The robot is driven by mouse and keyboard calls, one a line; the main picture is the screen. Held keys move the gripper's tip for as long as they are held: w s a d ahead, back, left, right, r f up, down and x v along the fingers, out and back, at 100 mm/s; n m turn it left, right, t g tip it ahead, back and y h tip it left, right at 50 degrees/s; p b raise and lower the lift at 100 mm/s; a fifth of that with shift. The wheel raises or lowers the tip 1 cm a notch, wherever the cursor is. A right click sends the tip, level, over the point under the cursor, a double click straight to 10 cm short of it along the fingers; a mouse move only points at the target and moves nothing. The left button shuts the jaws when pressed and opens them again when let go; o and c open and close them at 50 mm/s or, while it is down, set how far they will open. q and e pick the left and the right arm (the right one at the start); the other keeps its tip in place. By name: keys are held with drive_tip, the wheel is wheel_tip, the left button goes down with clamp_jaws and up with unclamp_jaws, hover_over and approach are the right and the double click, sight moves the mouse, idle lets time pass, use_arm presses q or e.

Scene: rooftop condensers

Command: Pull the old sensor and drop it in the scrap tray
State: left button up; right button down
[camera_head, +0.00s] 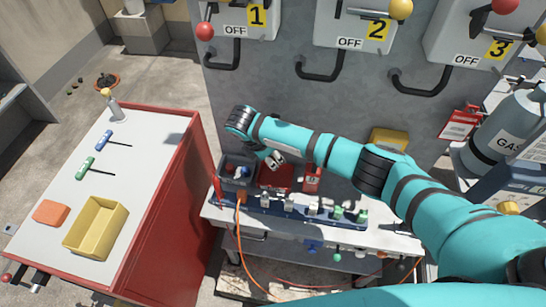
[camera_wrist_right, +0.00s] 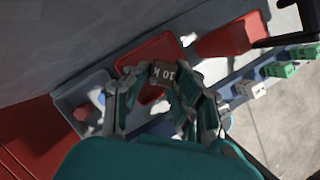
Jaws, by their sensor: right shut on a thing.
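My right gripper (camera_head: 274,160) reaches over the back left of the white bench (camera_head: 385,238). In the right wrist view, its fingers (camera_wrist_right: 163,85) are shut on a small dark block marked "10 K" (camera_wrist_right: 164,73), which looks like the sensor. The block is over a red tray (camera_wrist_right: 140,52); I cannot tell if it touches the tray. The red tray also shows in the head view (camera_head: 283,178), partly hidden by the gripper. My left gripper is not in view.
A grey bin (camera_head: 228,181) with small parts stands left of the red tray. A blue rail (camera_head: 265,210) with white and green blocks runs along the front. A red cart (camera_head: 165,215) stands left, bearing a yellow bin (camera_head: 84,247). Switch boxes (camera_head: 350,30) hang behind.

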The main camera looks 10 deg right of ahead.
drive_tip(key=c, duration=1)
unclamp_jaws()
drive_tip(key=shift+c, duration=0.2)
drive_tip(key=v, duration=1.2)
